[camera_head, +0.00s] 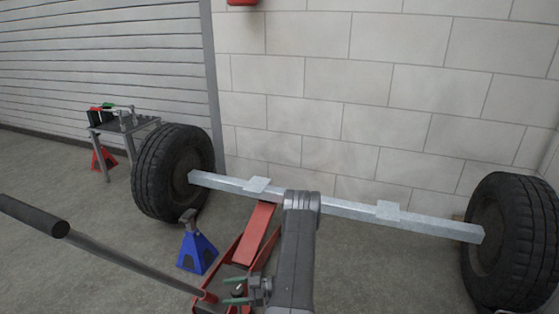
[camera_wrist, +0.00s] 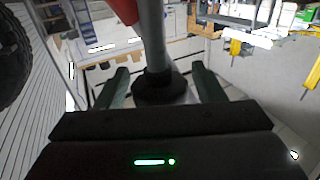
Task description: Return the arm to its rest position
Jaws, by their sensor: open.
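My gripper (camera_head: 236,291) is low in the middle of the head view, with its green-tipped fingers beside the red floor jack (camera_head: 258,236). My arm's grey link hides part of the jack. In the wrist view my gripper (camera_wrist: 158,72) has its two fingers apart. A dark round piece (camera_wrist: 160,88) with a grey rod (camera_wrist: 152,35) rising from it shows between the fingers. I cannot tell whether the fingers touch it. The jack's long handle (camera_head: 120,262), with a black grip, slants across the lower left of the head view.
A silver axle beam (camera_head: 345,208) spans between a left tyre (camera_head: 160,175) and a right tyre (camera_head: 520,235), with my arm in front of it. A blue jack stand (camera_head: 197,250) stands by the left tyre. A small metal table (camera_head: 140,127) with a red stand beneath is behind left.

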